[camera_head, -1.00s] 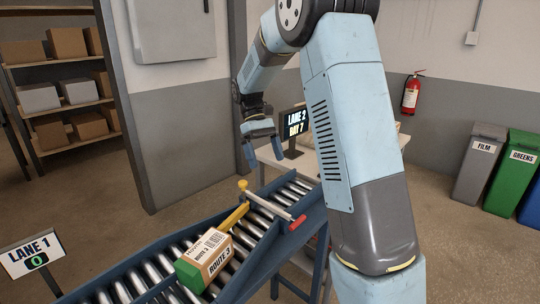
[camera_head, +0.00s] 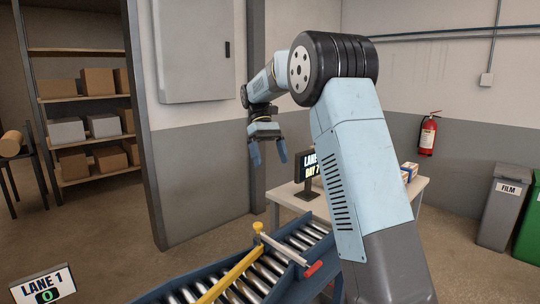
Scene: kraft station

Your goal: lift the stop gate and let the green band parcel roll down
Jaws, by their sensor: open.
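The stop gate shows as a yellow bar (camera_head: 232,272) lying across the roller conveyor (camera_head: 290,245), with a yellow knob (camera_head: 258,227) at its upper end. A grey rod (camera_head: 283,249) with a red handle (camera_head: 313,268) crosses the rollers beside it. My gripper (camera_head: 269,160) hangs above and beyond the conveyor, fingers pointing down, open and empty, apart from the gate. The green band parcel is out of view below the frame's lower edge.
A table (camera_head: 290,193) with a lane screen (camera_head: 308,172) stands behind the conveyor, partly hidden by my arm. A Lane 1 sign (camera_head: 43,286) is at lower left. Shelves (camera_head: 88,128), a fire extinguisher (camera_head: 427,134) and bins (camera_head: 500,207) stand farther off.

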